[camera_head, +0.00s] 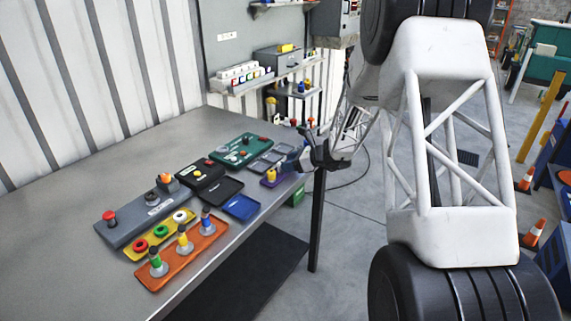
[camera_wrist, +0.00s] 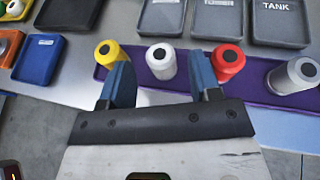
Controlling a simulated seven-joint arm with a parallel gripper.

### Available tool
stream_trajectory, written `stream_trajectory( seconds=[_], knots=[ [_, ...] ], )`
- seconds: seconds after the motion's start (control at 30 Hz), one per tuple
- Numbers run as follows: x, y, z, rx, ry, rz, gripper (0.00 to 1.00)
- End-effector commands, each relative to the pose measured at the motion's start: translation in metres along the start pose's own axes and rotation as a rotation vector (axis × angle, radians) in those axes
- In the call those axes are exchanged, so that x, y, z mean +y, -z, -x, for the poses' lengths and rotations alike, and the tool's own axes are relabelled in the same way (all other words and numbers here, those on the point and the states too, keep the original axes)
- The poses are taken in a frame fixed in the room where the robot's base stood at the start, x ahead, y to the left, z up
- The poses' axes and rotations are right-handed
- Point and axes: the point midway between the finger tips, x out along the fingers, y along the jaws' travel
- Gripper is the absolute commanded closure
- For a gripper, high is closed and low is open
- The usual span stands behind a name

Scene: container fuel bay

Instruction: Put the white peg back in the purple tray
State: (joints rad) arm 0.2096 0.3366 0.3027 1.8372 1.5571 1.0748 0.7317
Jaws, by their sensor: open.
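The purple tray (camera_wrist: 257,82) runs across the wrist view, near the table's edge. The white peg (camera_wrist: 161,62) with a dark top stands at the tray, between a yellow peg (camera_wrist: 110,53) on the left and a red peg (camera_wrist: 228,60) on the right. A grey peg (camera_wrist: 294,75) is at the tray's right end. My gripper (camera_wrist: 162,72) is open, one blue finger on each side of the white peg; I cannot tell if they touch it. In the head view my gripper (camera_head: 292,165) covers most of the tray (camera_head: 271,183).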

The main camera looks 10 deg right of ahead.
Motion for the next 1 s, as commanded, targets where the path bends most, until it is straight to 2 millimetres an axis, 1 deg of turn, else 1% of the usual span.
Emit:
stream_trajectory(
  seconds=[0.03,0.3,0.5,0.7,1.0],
  knots=[
    [0.0,-0.001,0.008,-0.001,0.002,0.001,0.43],
    [-0.001,-0.001,0.052,0.0,0.003,0.002,0.43],
    [-0.001,-0.001,0.08,0.0,0.002,0.001,0.43],
    [-0.001,0.0,0.095,0.0,0.002,0.001,0.43],
    [0.0,0.0,0.099,0.0,0.001,0.001,0.43]
  ],
)
